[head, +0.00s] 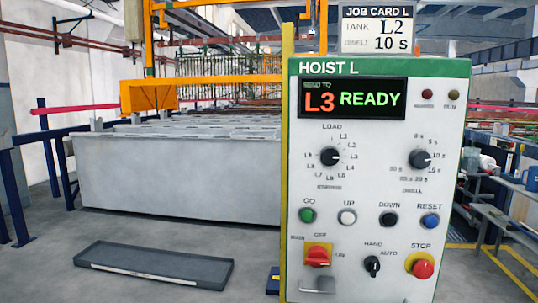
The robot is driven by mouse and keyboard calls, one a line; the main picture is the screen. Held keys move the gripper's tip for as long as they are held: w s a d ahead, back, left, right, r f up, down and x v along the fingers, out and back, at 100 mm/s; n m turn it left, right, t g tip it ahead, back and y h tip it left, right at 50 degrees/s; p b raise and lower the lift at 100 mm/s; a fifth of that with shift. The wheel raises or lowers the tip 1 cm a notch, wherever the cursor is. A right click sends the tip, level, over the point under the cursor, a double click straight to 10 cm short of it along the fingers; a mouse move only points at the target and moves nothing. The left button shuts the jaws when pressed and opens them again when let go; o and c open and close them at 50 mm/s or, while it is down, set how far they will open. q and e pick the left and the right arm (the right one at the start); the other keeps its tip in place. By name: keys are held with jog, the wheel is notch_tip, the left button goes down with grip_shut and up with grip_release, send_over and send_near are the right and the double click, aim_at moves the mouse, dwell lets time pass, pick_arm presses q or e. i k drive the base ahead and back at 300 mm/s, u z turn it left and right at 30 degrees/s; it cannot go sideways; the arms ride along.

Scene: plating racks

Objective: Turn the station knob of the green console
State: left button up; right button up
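The green console (469,90) is a white panel with a green edge and the title HOIST L, close in front of me on the right. Its display (352,98) reads L3 READY, with small text beginning SEND TO above. The station knob (329,157) is black and round, on the panel's left half, ringed by LOAD, L1, L2 and further labels. Its pointer appears to face right, near L3. The job card (377,30) above the console reads JOB CARD L, TANK L2, 10 s. Neither of my grippers is in view.
A dwell knob (420,159) sits right of the station knob. Below are GO (307,215), UP, DOWN and RESET buttons, a red main switch (318,257) and a red STOP button (422,268). A grey tray (150,266) lies on the floor left; a large tank (180,170) stands behind.

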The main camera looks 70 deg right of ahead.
aim_at(330, 156)
jog(key=i, duration=1.5)
jog(key=z, duration=2.15)
